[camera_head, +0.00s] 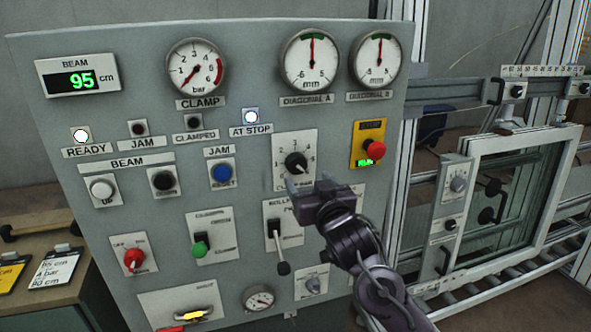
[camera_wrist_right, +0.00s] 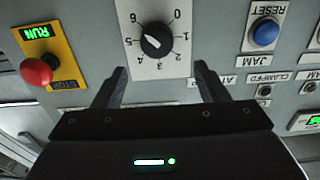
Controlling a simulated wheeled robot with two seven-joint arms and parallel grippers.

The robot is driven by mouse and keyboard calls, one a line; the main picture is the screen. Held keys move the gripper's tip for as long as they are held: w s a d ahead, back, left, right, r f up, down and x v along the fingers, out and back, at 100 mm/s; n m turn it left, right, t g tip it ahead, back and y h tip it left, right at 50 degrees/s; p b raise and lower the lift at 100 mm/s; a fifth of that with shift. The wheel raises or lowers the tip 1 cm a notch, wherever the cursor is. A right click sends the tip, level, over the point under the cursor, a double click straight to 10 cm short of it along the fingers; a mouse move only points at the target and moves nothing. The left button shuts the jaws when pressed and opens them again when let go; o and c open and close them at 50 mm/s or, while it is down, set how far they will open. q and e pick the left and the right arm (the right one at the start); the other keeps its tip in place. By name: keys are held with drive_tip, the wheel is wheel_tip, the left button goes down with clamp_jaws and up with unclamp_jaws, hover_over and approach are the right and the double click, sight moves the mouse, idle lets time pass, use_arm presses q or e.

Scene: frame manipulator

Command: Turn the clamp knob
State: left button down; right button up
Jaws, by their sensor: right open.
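The black clamp knob (camera_head: 296,163) sits on a white numbered dial plate on the panel, under the diagonal gauges. Its label is partly hidden by my gripper. In the right wrist view the knob (camera_wrist_right: 155,40) shows upside down with numbers 0 to 6 around it. My right gripper (camera_head: 305,183) is open and empty, just in front of and below the knob in the head view. In the wrist view its two fingers (camera_wrist_right: 160,78) are spread to either side of the dial, apart from the knob. The clamp gauge (camera_head: 196,67) needle points lower left. My left gripper is not in view.
A red stop button (camera_head: 376,148) on a yellow plate is close right of the knob. A blue jam reset button (camera_head: 222,173) is left. A lever (camera_head: 278,248) hangs below. The beam display (camera_head: 77,78) reads 95 cm. A framed window (camera_head: 500,190) stands right.

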sight(298, 165)
drive_tip(key=p+x, duration=0.2)
drive_tip(key=x, duration=0.5)
drive_tip(key=shift+w, duration=0.2)
drive_tip(key=shift+w+f, duration=0.15)
drive_tip(key=shift+w, duration=0.15)
drive_tip(key=c, duration=1)
